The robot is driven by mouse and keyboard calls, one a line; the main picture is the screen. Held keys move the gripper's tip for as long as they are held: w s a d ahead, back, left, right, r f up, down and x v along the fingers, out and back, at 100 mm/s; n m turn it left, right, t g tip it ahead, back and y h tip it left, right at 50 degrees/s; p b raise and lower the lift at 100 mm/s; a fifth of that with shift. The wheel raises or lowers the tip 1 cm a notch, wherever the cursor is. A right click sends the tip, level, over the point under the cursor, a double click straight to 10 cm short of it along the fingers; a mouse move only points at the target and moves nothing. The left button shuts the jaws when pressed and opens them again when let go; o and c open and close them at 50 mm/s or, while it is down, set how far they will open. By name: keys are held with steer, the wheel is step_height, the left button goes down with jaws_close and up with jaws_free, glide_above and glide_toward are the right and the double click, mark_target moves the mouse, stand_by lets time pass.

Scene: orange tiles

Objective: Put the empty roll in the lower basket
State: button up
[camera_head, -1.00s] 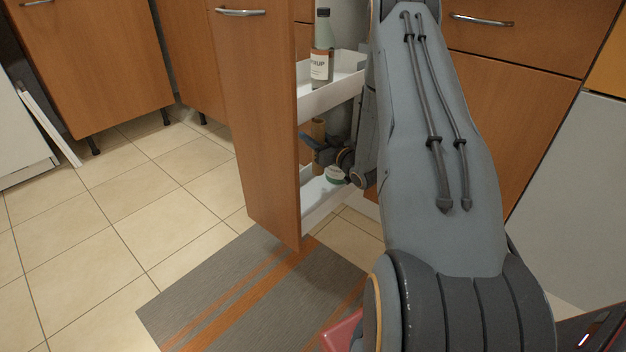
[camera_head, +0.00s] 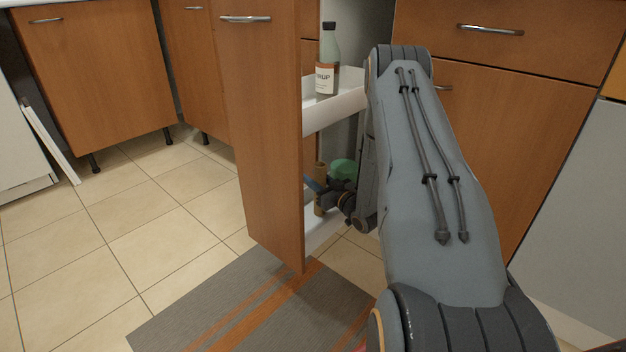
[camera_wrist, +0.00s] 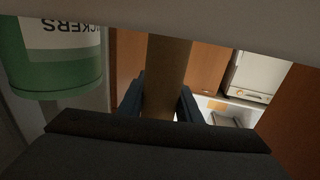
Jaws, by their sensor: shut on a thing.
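The empty roll (camera_head: 319,174) is a brown cardboard tube, held upright between the two baskets of the pull-out cabinet. My gripper (camera_head: 321,187) is shut on it. In the wrist view the roll (camera_wrist: 167,65) stands between my dark blue fingers (camera_wrist: 160,100). The lower basket (camera_head: 324,229) is white, and its side wall shows below my gripper. The roll's lower end is down near this basket; I cannot tell whether it touches the floor of it.
A green canister (camera_head: 343,168) stands behind my gripper; it is close on the left in the wrist view (camera_wrist: 55,68). The white upper basket (camera_head: 335,113) holds a syrup bottle (camera_head: 327,62) above. The wooden cabinet front (camera_head: 262,140) is just left of my gripper.

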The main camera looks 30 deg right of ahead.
steer(key=shift+f, duration=0.15)
steer(key=o, duration=1)
steer(key=s+d+p, duration=0.1)
steer(key=s+p, duration=0.3)
steer(key=s, duration=0.8)
steer(key=shift+d+p, duration=0.4)
steer(key=shift+a, duration=0.1)
